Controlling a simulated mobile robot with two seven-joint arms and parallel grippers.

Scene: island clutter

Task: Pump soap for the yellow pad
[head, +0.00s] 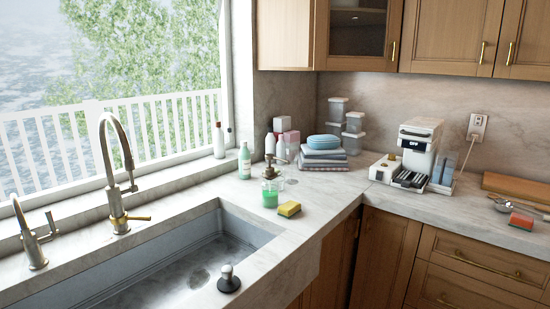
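A yellow pad (289,209) with a darker green side lies on the counter near the sink's right rim. Just behind and left of it stands a clear soap dispenser (270,196) with green liquid inside and a brass-coloured pump head on top. The pad and the dispenser are close but appear apart. Neither of my grippers shows in the head view.
A grey sink (165,266) with a tall faucet (115,180) is on the left; a black stopper (228,279) sits on its front rim. Several bottles, including a pale green one (244,162), stand behind the dispenser. Folded towels (323,158) and a coffee machine (418,148) stand farther right. Counter right of the pad is clear.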

